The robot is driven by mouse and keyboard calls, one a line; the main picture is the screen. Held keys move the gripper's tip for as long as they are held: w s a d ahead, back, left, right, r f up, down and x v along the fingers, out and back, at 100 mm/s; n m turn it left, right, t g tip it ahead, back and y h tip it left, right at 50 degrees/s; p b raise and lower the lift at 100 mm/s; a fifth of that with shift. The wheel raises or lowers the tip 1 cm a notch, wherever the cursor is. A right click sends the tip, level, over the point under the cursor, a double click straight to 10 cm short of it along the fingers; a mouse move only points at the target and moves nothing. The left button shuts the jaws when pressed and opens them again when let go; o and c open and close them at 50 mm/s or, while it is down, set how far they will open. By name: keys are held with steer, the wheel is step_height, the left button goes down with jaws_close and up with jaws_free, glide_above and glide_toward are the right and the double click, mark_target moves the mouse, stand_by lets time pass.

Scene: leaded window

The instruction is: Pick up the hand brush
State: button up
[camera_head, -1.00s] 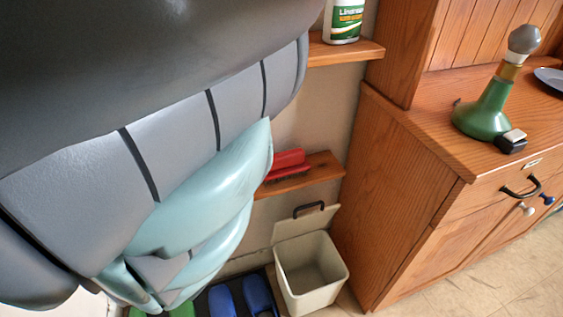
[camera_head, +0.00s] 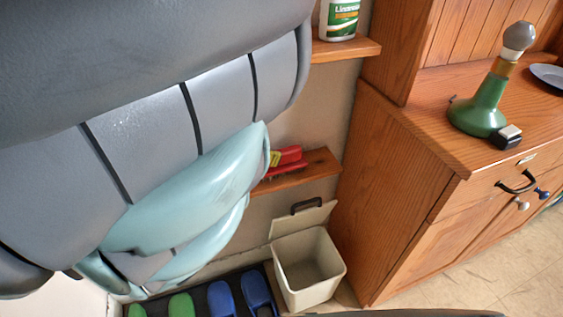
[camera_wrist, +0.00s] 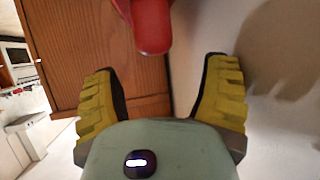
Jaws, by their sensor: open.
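The hand brush (camera_head: 286,158) is red and lies on a small wooden wall shelf (camera_head: 318,168). My arm covers its left part in the head view. In the head view a yellow bit of a finger shows beside the brush.
A higher shelf (camera_head: 345,48) holds a white and green bottle (camera_head: 338,18). Below stand an open beige bin (camera_head: 308,270) and a dark mat with green and blue shoes (camera_head: 222,299). A wooden cabinet (camera_head: 405,190) on the right carries a green bottle-shaped object (camera_head: 482,108).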

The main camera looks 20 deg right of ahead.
mark_target(281, 150)
steer(key=shift+s+d+f, duration=0.15)
steer(key=shift+d+f, duration=0.8)
steer(key=shift+d, duration=0.3)
steer(key=shift+b+x, duration=0.5)
steer(key=shift+x, duration=0.5)
steer(key=shift+c, duration=0.2)
jaws_close()
